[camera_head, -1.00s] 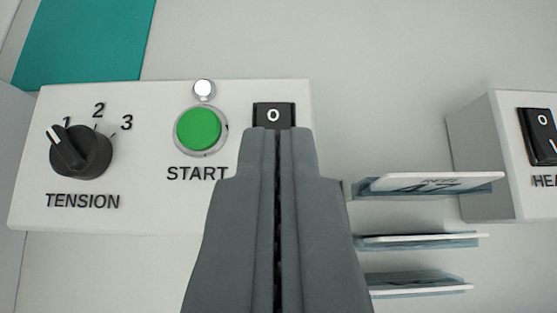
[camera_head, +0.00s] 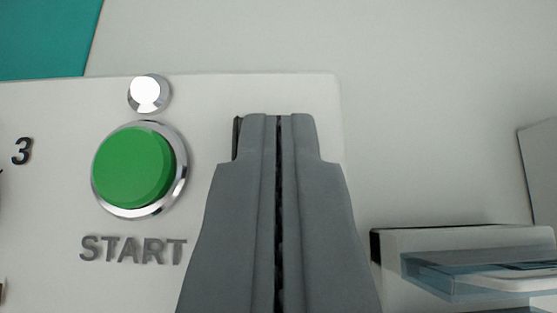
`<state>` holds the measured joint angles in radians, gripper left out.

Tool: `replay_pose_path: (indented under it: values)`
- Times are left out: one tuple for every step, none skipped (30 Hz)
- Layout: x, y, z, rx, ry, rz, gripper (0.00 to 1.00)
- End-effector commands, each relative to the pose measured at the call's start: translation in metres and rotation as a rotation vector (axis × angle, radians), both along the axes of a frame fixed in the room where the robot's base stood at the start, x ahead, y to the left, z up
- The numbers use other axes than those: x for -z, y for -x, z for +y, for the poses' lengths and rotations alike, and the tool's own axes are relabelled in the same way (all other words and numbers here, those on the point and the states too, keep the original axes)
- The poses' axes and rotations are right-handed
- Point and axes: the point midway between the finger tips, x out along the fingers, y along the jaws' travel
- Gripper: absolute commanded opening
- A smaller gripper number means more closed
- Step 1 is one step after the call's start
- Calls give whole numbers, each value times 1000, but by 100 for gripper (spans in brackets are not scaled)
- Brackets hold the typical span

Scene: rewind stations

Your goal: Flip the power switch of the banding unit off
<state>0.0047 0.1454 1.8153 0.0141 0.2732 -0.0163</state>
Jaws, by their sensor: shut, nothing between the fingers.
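My gripper (camera_head: 279,118) is shut with nothing between its fingers. Its tips are over the power switch (camera_head: 236,140) on the banding unit's white panel (camera_head: 215,95). Only a thin dark strip of the switch shows at the left of the fingertips; the rest is hidden, so I cannot see which way it is tipped. Whether the tips touch it I cannot tell. Left of the gripper is the green START button (camera_head: 133,168) in its chrome ring.
A bright white round lamp (camera_head: 149,93) sits above the START button. Clear-and-white card holders (camera_head: 455,240) stick out at the lower right, near the gripper. Another box's edge (camera_head: 541,165) shows at the far right. A teal patch (camera_head: 45,38) is at the upper left.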

Motion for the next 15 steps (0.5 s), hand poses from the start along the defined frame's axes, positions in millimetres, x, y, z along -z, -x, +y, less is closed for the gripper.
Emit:
replay_pose_path:
  values:
    - [0,0,0,0,0,0,0]
    - [0,0,0,0,0,0,0]
    - [0,0,0,0,0,0,0]
    - [1,-1,0,0,0,1,0]
    - [3,-1,0,0,0,1,0]
    - [7,-3,0,0,0,2,0]
    - [5,-2,0,0,0,1,0]
    - [5,-2,0,0,0,1,0]
    - [5,-2,0,0,0,2,0]
    - [5,-2,0,0,0,2,0]
    - [5,-2,0,0,0,2,0]
    - [5,-2,0,0,0,2,0]
    - [5,-2,0,0,0,2,0]
    - [5,-3,0,0,0,2,0]
    - [5,-3,0,0,0,2,0]
